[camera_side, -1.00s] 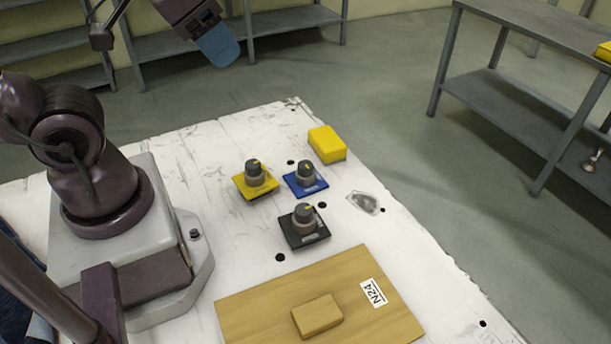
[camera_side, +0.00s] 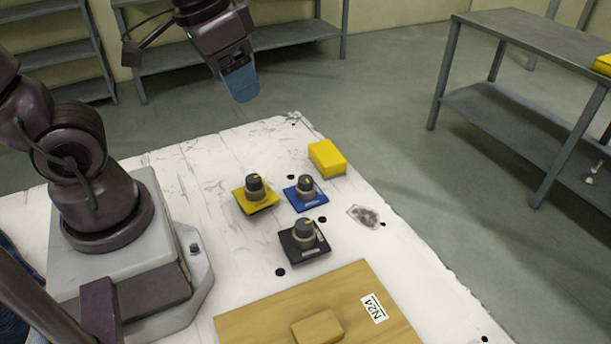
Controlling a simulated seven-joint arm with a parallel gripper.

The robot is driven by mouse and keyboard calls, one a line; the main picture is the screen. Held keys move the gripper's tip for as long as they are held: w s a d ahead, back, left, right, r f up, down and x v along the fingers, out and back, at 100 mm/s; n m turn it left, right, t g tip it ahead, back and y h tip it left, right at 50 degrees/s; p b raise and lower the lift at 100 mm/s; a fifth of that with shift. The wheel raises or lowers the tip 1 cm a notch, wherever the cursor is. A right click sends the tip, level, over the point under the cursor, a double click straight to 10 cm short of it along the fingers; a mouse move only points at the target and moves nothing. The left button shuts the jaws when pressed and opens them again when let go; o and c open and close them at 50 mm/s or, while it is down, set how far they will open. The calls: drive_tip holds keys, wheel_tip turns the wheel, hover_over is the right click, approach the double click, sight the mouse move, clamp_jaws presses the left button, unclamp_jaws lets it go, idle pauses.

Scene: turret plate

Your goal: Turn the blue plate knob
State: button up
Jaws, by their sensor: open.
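The blue plate (camera_side: 296,201) with its grey knob (camera_side: 306,187) sits on the white table, between the yellow plate and the yellow block. A yellow mark shows on top of the knob. My gripper (camera_side: 241,86) is in the air above the far edge of the table, up and to the left of the blue plate and well apart from it. Its blue fingertips point down and it appears empty. From this side the fingers overlap, so the gap between them is hard to see.
A yellow plate (camera_side: 263,205) and a black plate (camera_side: 305,256), each with a grey knob, stand close to the blue one. A yellow block (camera_side: 326,158) lies behind it. A wooden board (camera_side: 260,318) with a small wooden block (camera_side: 318,328) lies in front. Shelves stand beyond the table.

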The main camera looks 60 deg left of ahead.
drive_tip(key=w+a+f+m+g, duration=0.2)
drive_tip(key=w+f+g, duration=0.1)
drive_tip(key=w+f, duration=0.3)
drive_tip(key=m, duration=0.8)
hover_over(306, 178)
wheel_tip(306, 178, down, 10)
wheel_tip(306, 178, down, 12)
drive_tip(key=shift+c, duration=0.3)
drive_tip(key=c, duration=0.9)
drive_tip(key=shift+n, duration=0.3)
